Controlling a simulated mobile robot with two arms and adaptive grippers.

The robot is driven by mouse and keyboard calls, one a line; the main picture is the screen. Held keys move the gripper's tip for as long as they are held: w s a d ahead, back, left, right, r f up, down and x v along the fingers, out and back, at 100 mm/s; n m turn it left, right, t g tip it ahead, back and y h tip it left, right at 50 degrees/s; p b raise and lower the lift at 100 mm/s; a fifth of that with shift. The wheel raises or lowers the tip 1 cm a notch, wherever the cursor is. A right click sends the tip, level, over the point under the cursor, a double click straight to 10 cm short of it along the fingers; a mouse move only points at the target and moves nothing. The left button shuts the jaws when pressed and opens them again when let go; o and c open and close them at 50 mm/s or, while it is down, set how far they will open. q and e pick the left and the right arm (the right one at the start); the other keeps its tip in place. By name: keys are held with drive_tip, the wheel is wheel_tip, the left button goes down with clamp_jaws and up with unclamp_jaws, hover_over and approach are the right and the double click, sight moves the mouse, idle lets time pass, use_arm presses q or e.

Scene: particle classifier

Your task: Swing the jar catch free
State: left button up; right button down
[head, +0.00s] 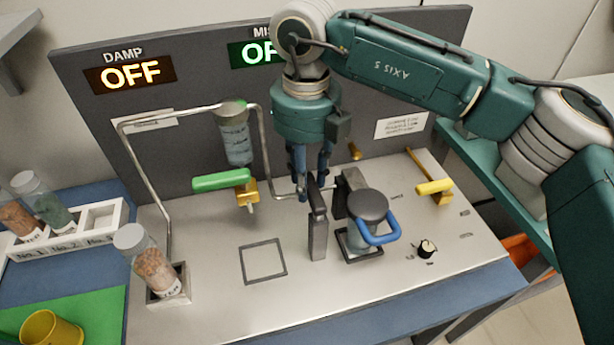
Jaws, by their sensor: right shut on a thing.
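A jar with a dark round lid (368,204) stands in a square seat on the right half of the bench panel. A blue loop handle (381,236) sticks out at its front. A dark upright bar (318,236), which looks like the jar catch, stands just left of the jar. My right gripper (313,192) points down from above, with its fingers at the top of this bar. It is shut on the bar's upper end; the fingertips are partly hidden behind it. My left gripper is not in view.
A green-handled valve (222,180) and bent metal pipe (145,180) stand left of my gripper. A yellow-handled valve (434,187) and black knob (427,249) are at right. A jar of orange grains (152,266) stands front left. The outlined square (263,261) is empty.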

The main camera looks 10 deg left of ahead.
drive_tip(key=c, duration=1.3)
unclamp_jaws()
drive_tip(key=shift+r, duration=0.1)
wheel_tip(320, 180, up, 12)
drive_tip(key=shift+f, duration=0.1)
